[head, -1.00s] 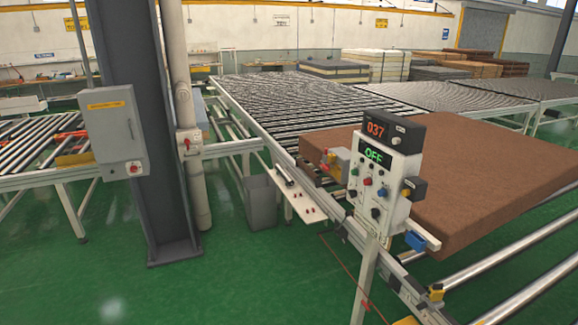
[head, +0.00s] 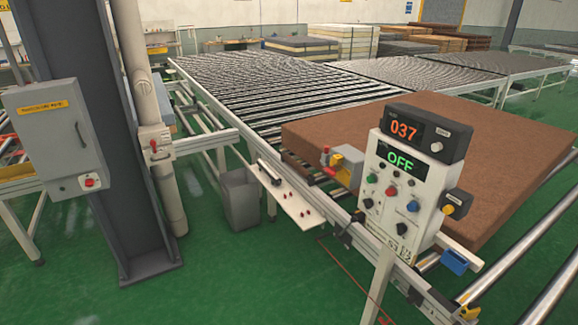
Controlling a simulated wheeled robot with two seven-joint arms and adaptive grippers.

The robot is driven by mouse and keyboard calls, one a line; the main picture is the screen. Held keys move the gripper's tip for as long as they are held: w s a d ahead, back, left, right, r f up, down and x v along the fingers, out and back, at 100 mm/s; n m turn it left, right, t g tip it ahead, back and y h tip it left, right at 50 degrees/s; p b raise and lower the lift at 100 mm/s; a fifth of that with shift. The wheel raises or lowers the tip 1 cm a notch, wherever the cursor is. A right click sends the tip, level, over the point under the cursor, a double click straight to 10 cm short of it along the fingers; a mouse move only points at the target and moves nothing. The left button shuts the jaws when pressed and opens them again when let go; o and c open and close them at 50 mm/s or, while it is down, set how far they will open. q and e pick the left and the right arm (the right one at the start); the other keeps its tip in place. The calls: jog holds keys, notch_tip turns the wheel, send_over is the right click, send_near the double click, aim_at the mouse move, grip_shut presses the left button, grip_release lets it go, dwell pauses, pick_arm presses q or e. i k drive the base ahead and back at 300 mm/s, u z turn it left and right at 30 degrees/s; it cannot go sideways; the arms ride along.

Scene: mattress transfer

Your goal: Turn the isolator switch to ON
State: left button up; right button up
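A white control panel (head: 401,196) stands on a post at right of centre in the head view. Its green display (head: 400,161) reads OFF, and an orange display (head: 405,131) above reads 037. Below are several coloured buttons and black knobs. A black box with a yellow knob (head: 449,209) is on the panel's right side. A grey box with a yellow and red part (head: 333,164) sits left of the panel. Which control is the isolator switch I cannot tell for sure. Neither of my grippers is in view.
A brown mattress (head: 490,150) lies on the roller conveyor (head: 255,90) behind the panel. A grey cabinet (head: 50,130) with a red knob is on the dark column (head: 95,200) at left. A grey bin (head: 240,200) stands mid-floor. Green floor (head: 235,285) is clear in front.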

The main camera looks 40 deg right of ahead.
aim_at(331, 171)
jog(key=z, duration=0.2)
jog(key=i, duration=0.9)
jog(key=z, duration=0.45)
